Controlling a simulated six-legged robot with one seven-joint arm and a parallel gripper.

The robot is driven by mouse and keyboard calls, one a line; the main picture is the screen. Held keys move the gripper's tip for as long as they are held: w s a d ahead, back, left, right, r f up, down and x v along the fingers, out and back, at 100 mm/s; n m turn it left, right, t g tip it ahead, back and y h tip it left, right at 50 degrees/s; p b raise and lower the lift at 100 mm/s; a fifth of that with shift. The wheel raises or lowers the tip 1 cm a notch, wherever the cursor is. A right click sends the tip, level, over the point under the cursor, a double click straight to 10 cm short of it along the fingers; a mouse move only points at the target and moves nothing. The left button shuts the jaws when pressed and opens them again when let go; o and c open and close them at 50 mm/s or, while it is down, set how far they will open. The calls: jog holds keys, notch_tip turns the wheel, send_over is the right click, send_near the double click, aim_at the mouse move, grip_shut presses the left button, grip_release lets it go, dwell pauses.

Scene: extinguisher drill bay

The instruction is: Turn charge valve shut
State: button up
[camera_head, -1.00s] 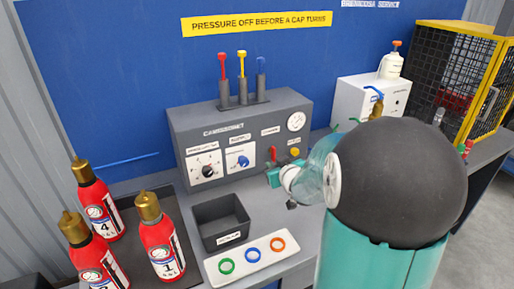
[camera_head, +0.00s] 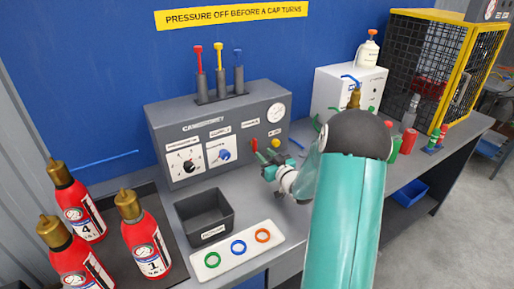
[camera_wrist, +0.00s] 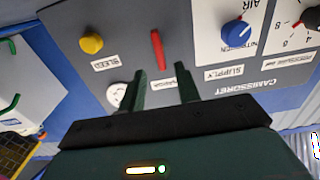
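The charge valve is a red lever (camera_wrist: 157,50) on the front of the grey panel (camera_head: 165,125). In the wrist view it stands nearly upright in the picture, beside its partly hidden label. In the head view the lever (camera_head: 254,145) shows just above my gripper. My gripper (camera_wrist: 161,70) is open, with two dark green fingers. In the wrist view the fingertips lie on either side of the lever's lower end, and no contact is visible. In the head view my gripper (camera_head: 267,160) is close to the panel front.
A yellow bleed knob (camera_wrist: 91,43) is beside the lever, and a blue supply knob (camera_wrist: 236,32) is on its other side. A black bin (camera_head: 204,217) and a tray with coloured rings (camera_head: 238,247) stand below. Red extinguishers (camera_head: 145,238) stand at left.

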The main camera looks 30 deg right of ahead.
aim_at(256, 146)
jog(key=w, duration=0.6)
jog(key=shift+w+d, duration=0.15)
jog(key=shift+w, duration=0.05)
grip_shut()
